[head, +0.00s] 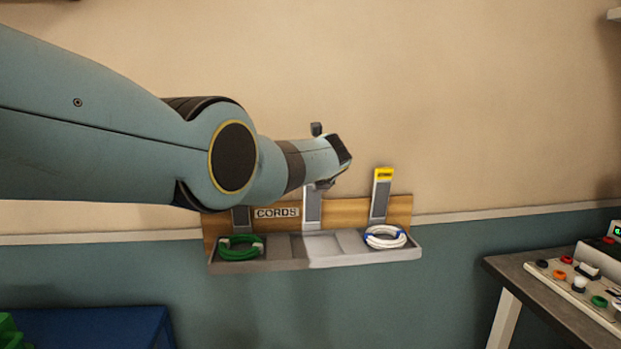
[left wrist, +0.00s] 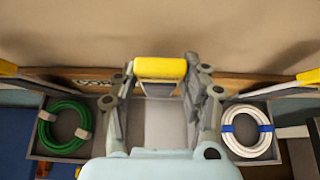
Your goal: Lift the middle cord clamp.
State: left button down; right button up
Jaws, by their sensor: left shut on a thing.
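The middle cord clamp is a grey upright lever (head: 312,207) on the wooden board, with its top hidden behind my left gripper (head: 335,163) in the head view. In the left wrist view its yellow handle (left wrist: 160,68) lies between the two fingers of my left gripper (left wrist: 160,76), which is shut on it. The tray section below this clamp looks empty. The right clamp (head: 382,195) stands up with a yellow top. The left clamp (head: 240,218) is mostly hidden by my arm. My right gripper is in neither view.
The grey tray (head: 295,245) holds a green cord coil (head: 240,247) at left and a white coil with blue ties (head: 385,237) at right. A table (head: 520,275) with a button panel stands at right. A blue box (head: 90,325) is at lower left.

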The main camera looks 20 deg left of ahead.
pick_arm(q)
jog(key=shift+w+a+r, duration=0.15)
jog(key=shift+w+r, duration=0.2)
jog(key=shift+r, duration=0.2)
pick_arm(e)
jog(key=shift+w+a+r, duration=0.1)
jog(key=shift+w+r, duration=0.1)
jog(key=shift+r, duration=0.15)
pick_arm(q)
jog(key=shift+r, duration=0.1)
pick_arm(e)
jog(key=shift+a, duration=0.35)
pick_arm(q)
jog(key=c, duration=1)
grip_release()
jog(key=shift+c, duration=0.2)
jog(key=o, duration=0.4)
jog(key=shift+a+f, duration=0.1)
jog(key=shift+f, duration=0.2)
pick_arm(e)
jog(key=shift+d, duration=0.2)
pick_arm(q)
jog(key=shift+s+d, duration=0.1)
jog(key=shift+d, duration=0.1)
